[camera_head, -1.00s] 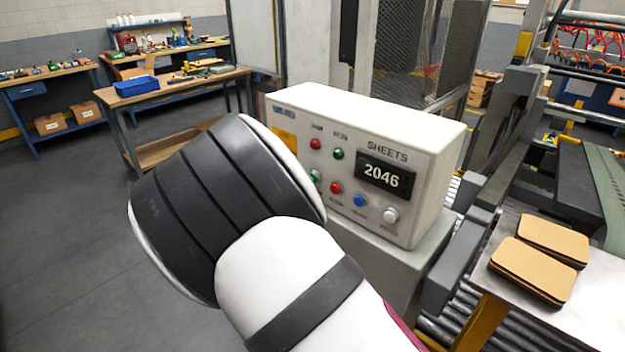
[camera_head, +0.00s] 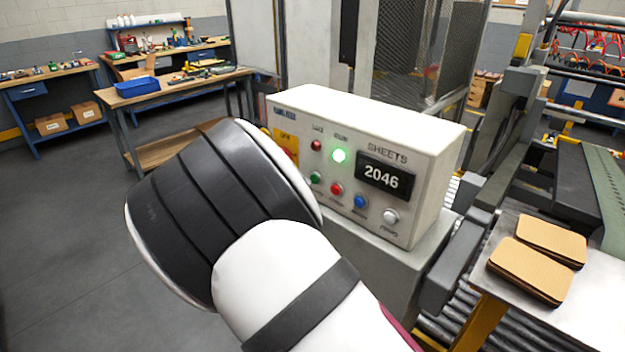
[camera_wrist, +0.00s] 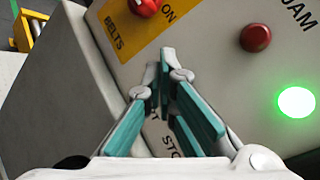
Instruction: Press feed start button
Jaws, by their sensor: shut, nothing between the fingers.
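The white control box (camera_head: 300,100) stands ahead with a row of buttons on its front. A green button (camera_head: 315,177), the leftmost of the lower row, shows just past my arm. Red, blue and white buttons are to its right. The green lamp (camera_head: 339,155) above is lit, and glows in the wrist view (camera_wrist: 297,103) too. My gripper (camera_wrist: 166,66) is shut and empty, its fingertips close to the panel beside partly covered lettering. The fingers hide the green button in the wrist view, so contact cannot be told. My arm hides the gripper in the head view.
A red knob (camera_wrist: 146,5) on a yellow plate (camera_wrist: 125,28) and an unlit red lamp (camera_wrist: 256,38) are near the fingers. The counter (camera_head: 384,176) reads 2046. Cardboard sheets (camera_head: 530,270) lie on a table at right.

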